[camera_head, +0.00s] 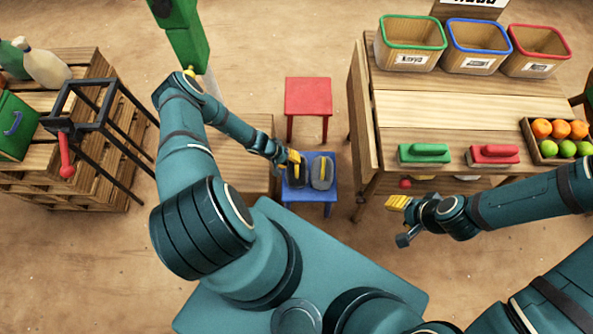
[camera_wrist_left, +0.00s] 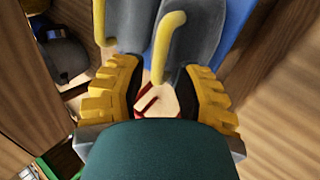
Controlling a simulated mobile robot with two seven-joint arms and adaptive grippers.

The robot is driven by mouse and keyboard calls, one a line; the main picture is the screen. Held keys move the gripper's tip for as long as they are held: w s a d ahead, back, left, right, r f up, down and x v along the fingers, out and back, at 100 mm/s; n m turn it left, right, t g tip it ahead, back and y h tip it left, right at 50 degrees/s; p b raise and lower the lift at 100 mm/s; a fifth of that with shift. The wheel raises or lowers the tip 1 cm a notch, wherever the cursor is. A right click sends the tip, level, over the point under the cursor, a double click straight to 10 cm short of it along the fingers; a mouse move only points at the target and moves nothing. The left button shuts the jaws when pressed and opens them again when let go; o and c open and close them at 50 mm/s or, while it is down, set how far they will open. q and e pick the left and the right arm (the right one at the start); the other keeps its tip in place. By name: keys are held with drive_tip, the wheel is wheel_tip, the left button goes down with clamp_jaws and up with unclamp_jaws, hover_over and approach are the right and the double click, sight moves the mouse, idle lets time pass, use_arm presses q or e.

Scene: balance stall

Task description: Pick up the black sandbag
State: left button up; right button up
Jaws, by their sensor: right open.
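The black sandbag (camera_head: 296,181), with a yellow handle, sits on the left half of the blue stool (camera_head: 318,196). A grey sandbag (camera_head: 322,172) with a yellow handle stands to its right. My left gripper (camera_head: 292,158) is over the far side of the black sandbag. In the left wrist view its fingers (camera_wrist_left: 158,92) are spread apart, with two dark grey bags with yellow handles just beyond them; I cannot tell there which is the black one. No bag is visibly gripped. My right gripper (camera_head: 400,203) is open and empty, right of the stool.
A red stool (camera_head: 308,97) stands behind the blue one. A wooden table (camera_head: 440,108) on the right holds bins, a green block (camera_head: 424,153), a red block (camera_head: 492,155) and a fruit crate (camera_head: 545,150). A wooden crate (camera_head: 240,150) stands close left of the blue stool.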

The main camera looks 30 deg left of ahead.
sight(296, 165)
use_arm(q)
drive_tip(key=b+x, duration=0.1)
drive_tip(key=x, duration=0.3)
drive_tip(key=shift+d+f+b, duration=0.15)
drive_tip(key=shift+f+b, duration=0.1)
drive_tip(key=shift+b, duration=0.05)
clamp_jaws()
drive_tip(key=shift+w, duration=0.1)
drive_tip(key=shift+r, duration=0.15)
